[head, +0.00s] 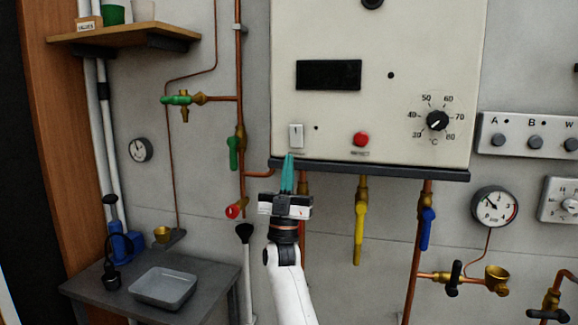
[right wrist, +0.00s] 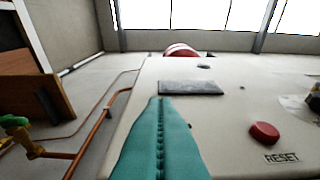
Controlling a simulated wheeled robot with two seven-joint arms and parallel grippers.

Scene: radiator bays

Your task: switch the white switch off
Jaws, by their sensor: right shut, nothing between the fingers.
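The white switch (head: 296,135) is a small upright rocker at the lower left of the boiler's cream front panel (head: 420,60) in the head view. A small dark dot sits to its right. My right gripper (head: 288,156) is shut and empty, with its teal fingers pointing up and their tips just below the switch. I cannot tell whether they touch it. In the right wrist view the shut fingers (right wrist: 160,105) point up along the panel, and the switch does not show, perhaps hidden behind them. My left gripper is not in view.
A red reset button (head: 361,139), a dark display (head: 329,75) and a temperature dial (head: 437,120) share the panel. Pipes with a yellow valve handle (head: 359,232) and a blue one (head: 427,230) hang below. A grey table with a tray (head: 163,288) stands at lower left.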

